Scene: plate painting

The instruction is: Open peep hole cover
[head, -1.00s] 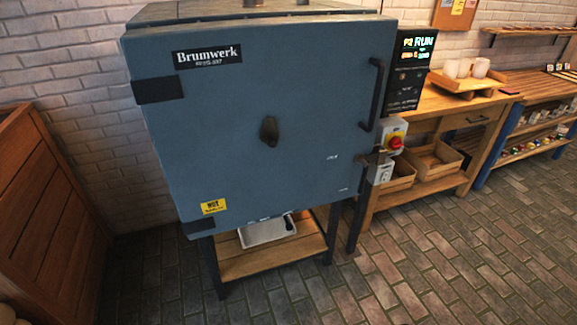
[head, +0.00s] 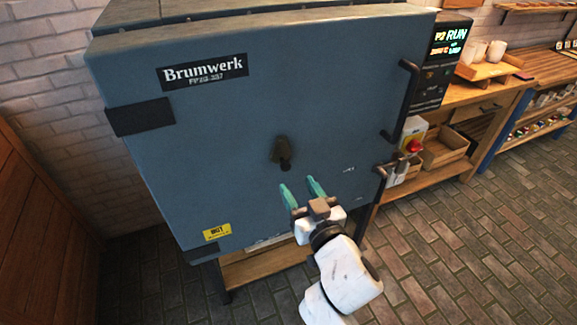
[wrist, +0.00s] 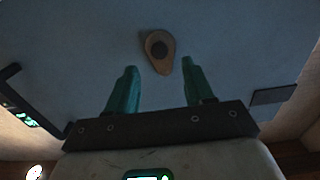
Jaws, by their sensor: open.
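The peep hole cover (head: 282,151) is a small dark teardrop-shaped piece in the middle of the blue kiln door (head: 215,120). In the wrist view the cover (wrist: 160,49) shows as a brownish drop with a dark round centre, its narrow end towards my gripper. My gripper (head: 299,184) is open and empty, with its two teal fingers apart and pointing at the door just below the cover. In the wrist view the fingertips (wrist: 159,66) lie either side of the line to the cover's narrow end. I cannot tell the exact gap to the door.
A dark door handle (head: 402,100) runs down the door's right edge, with a latch (head: 388,168) below it. A wooden crate (head: 30,225) is at the left.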

